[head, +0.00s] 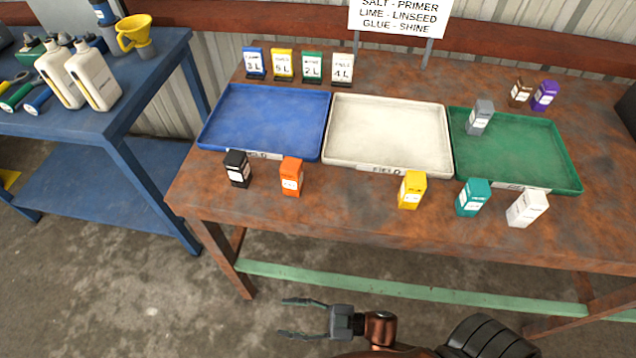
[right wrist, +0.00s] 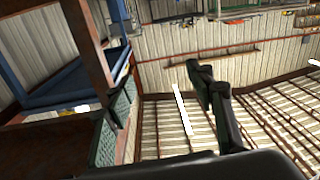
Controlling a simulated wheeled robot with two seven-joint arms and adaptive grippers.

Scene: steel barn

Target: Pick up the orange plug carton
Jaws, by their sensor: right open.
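The orange plug carton (head: 291,177) stands upright on the rusty brown table (head: 330,205), in front of the blue tray near the table's front edge. A black carton stands to its left and a yellow one farther to its right. My right gripper (head: 303,318) is open and empty, in front of the table and clear of it, below the orange carton in the head view. In the right wrist view a dark gripper finger (right wrist: 215,105) shows, with no carton near it. My left gripper is not in view.
Blue (head: 262,122), cream (head: 388,135) and green (head: 540,150) trays lie across the table; a grey carton (head: 480,117) is in the green one. Black (head: 237,168), yellow (head: 411,190), teal (head: 473,197) and white (head: 527,208) cartons line the front. A blue bench (head: 110,130) stands left.

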